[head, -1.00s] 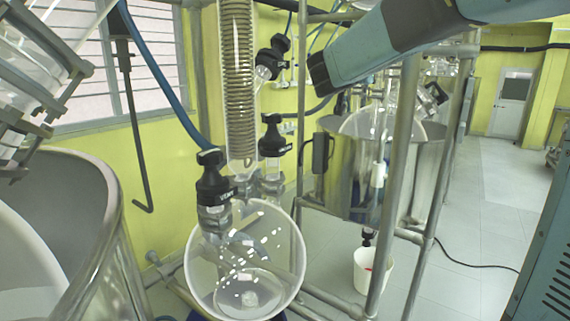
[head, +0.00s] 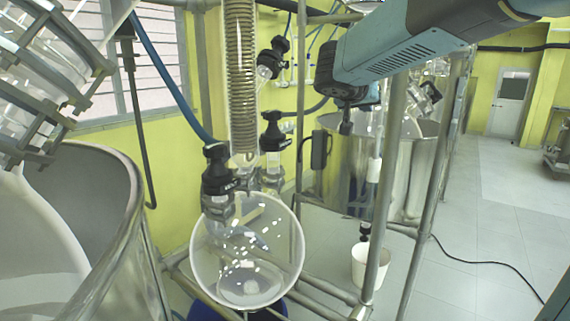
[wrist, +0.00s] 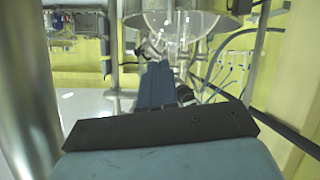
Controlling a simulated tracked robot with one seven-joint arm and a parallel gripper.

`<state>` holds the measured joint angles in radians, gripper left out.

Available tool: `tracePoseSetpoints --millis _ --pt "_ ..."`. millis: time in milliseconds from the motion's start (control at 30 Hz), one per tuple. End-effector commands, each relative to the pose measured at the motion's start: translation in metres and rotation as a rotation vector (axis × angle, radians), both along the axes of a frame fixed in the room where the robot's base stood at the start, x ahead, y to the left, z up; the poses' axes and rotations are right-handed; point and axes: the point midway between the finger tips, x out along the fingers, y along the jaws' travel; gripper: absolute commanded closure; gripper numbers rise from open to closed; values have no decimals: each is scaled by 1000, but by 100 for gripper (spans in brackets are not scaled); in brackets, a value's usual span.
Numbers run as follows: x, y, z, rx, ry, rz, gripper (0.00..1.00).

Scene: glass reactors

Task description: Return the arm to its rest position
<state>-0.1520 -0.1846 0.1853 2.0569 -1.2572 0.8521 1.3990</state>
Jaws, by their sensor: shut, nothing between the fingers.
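My arm, teal and dark grey, reaches in from the upper right of the head view. My gripper (head: 346,128) hangs under its dark wrist, pointing down, in front of the large steel vessel at the back. In the wrist view, my gripper (wrist: 155,88) shows as two dark blue fingers side by side, shut with nothing held. A clear glass vessel bottom (wrist: 180,22) is beyond it at the top of that view.
A glass reactor flask (head: 247,262) with white pieces stands front centre under a coil condenser (head: 241,85). Metal posts (head: 392,165) stand close to my arm. A steel vessel (head: 120,190) is at left, a white bucket (head: 371,268) right of centre.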

Motion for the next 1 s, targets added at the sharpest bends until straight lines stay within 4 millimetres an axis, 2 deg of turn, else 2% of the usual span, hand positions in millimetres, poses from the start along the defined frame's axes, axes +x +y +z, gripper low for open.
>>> tracePoseSetpoints --millis 200,400,567,800,900,1000 --pt "-43 22 -36 52 213 136 100" --pt "-96 19 -62 110 367 239 100" --pt "-148 6 -84 172 463 313 100" --pt "-230 -27 -118 269 556 350 100" --pt "-256 -33 -131 307 578 372 100" --pt "-274 -36 -141 336 590 390 100"
